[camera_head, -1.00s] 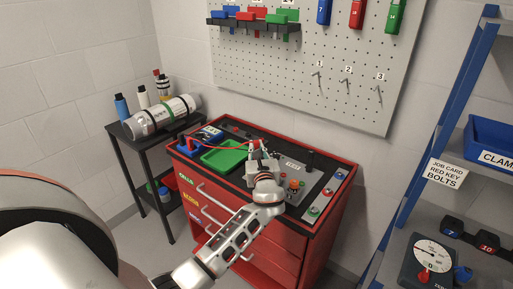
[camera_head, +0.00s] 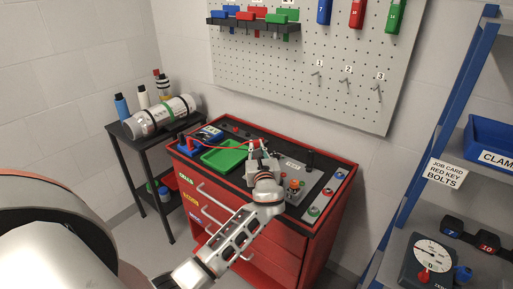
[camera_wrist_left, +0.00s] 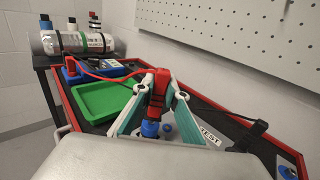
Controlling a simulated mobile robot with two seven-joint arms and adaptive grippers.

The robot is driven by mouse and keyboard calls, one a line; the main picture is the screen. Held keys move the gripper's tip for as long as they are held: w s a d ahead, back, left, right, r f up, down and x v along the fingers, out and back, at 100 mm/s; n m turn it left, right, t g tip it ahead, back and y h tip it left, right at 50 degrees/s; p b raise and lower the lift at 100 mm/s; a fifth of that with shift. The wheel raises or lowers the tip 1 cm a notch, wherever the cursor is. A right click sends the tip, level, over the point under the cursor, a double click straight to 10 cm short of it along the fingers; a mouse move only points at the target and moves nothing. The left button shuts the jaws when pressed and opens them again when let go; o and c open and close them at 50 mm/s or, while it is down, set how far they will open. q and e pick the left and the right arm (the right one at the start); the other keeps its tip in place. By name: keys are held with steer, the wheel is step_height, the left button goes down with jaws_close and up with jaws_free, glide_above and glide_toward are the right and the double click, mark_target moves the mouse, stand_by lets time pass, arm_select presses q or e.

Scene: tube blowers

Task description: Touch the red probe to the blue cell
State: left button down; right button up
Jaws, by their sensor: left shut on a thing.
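My left gripper (camera_wrist_left: 156,84) is shut on the red probe (camera_wrist_left: 158,88), which has a dark lower part and points down. The gripper also shows in the head view (camera_head: 257,148), over the middle of the red cabinet's top. A blue cell (camera_wrist_left: 150,129) is right below the probe's dark tip in the left wrist view. I cannot tell whether the tip touches it. A paler bluish round thing (camera_wrist_left: 168,128) is just right of it, partly hidden by a finger. A red cable (camera_wrist_left: 97,75) runs left from the probe. My right gripper is not in view.
A green tray (camera_head: 223,156) and a blue meter (camera_head: 207,135) lie left of the gripper. A TEST label (camera_head: 293,165), knobs and buttons (camera_head: 314,211) are on the right. A dark side table (camera_head: 140,140) holds a cylinder (camera_head: 160,115). A pegboard (camera_head: 310,75) stands behind.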

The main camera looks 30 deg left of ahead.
mark_target(257, 141)
arm_select(q)
steer(key=shift+r, duration=2.45)
